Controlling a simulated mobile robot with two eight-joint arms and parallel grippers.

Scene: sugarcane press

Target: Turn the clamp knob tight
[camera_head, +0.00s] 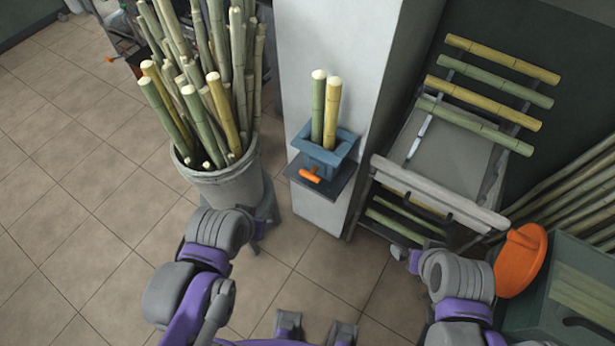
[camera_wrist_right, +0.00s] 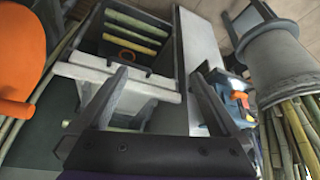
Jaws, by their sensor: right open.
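The orange clamp knob (camera_head: 310,174) is a small bar handle on the front of the blue square clamp (camera_head: 322,152), which sits on a dark plate on the pale pillar. Two cane stalks (camera_head: 325,108), one green and one yellow, stand upright in the clamp. My right gripper (camera_head: 405,257) is below and right of the knob, apart from it. In the right wrist view my right gripper (camera_wrist_right: 160,73) is open and empty, with the orange knob (camera_wrist_right: 242,99) beyond its right finger. My left arm is at the lower left; its fingers cannot be made out.
A grey bin (camera_head: 225,188) full of cane stands left of the pillar. A rack with a grey tray (camera_head: 455,155) and cane rungs is to the right. An orange disc (camera_head: 521,260) and a green crate (camera_head: 580,285) are at lower right. The tiled floor is open at left.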

